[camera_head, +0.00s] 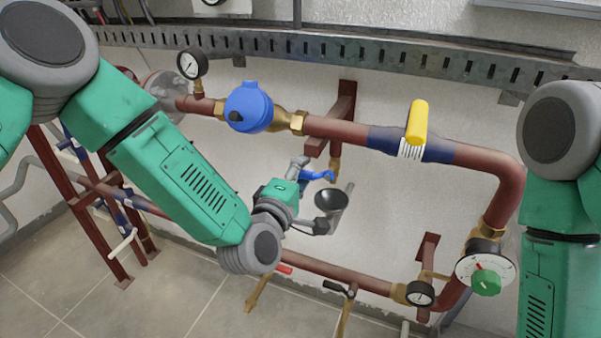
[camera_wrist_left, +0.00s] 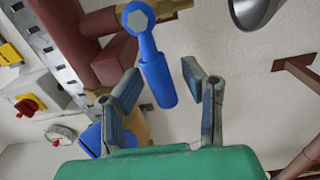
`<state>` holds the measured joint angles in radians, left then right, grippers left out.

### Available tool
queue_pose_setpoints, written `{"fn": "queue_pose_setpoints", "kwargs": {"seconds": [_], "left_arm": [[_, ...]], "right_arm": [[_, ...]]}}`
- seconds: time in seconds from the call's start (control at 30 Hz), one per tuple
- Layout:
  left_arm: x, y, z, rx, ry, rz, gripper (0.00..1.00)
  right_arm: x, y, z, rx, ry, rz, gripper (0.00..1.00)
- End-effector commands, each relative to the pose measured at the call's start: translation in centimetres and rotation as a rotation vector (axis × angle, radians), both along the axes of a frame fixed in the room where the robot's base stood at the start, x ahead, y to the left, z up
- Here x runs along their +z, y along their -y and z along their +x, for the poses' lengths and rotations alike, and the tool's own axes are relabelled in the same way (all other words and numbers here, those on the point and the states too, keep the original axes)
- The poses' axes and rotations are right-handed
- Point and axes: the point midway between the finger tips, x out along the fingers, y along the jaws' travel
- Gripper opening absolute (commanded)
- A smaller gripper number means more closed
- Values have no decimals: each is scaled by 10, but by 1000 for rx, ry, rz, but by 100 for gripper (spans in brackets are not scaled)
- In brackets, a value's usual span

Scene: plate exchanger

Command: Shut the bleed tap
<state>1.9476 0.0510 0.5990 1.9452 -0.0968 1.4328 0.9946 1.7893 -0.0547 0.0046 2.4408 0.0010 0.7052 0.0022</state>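The bleed tap has a blue lever handle (camera_head: 318,176) under a short brass outlet on the upper pipe. In the left wrist view the blue lever (camera_wrist_left: 156,75) hangs from its bolt, its free end between the open fingers in the picture. My left gripper (camera_wrist_left: 160,80) is open with nothing clamped; a gap shows on both sides of the lever. In the head view my left gripper (camera_head: 312,190) is beside the tap, its fingers partly hidden. I cannot tell the exact depth between fingers and lever. My right gripper is out of view; only its arm shows at the right.
A dark funnel (camera_head: 330,204) sits just below the tap. The red-brown pipe (camera_head: 335,130) carries a blue round fitting (camera_head: 249,108) and a yellow handle (camera_head: 417,122). Gauges (camera_head: 192,64) and a green knob (camera_head: 486,281) are on the pipework.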

Motion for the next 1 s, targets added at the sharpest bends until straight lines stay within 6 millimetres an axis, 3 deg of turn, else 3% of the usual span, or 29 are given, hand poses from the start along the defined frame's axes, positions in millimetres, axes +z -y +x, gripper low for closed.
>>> {"fn": "queue_pose_setpoints", "kwargs": {"seconds": [0.17,0.63,1.0], "left_arm": [[1,-2,-7,0,2,-2,39],[-2,-20,-67,-1,-4,0,39],[-2,-22,-74,0,-3,2,39]], "right_arm": [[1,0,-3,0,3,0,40],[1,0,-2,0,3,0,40],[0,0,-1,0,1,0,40]]}}
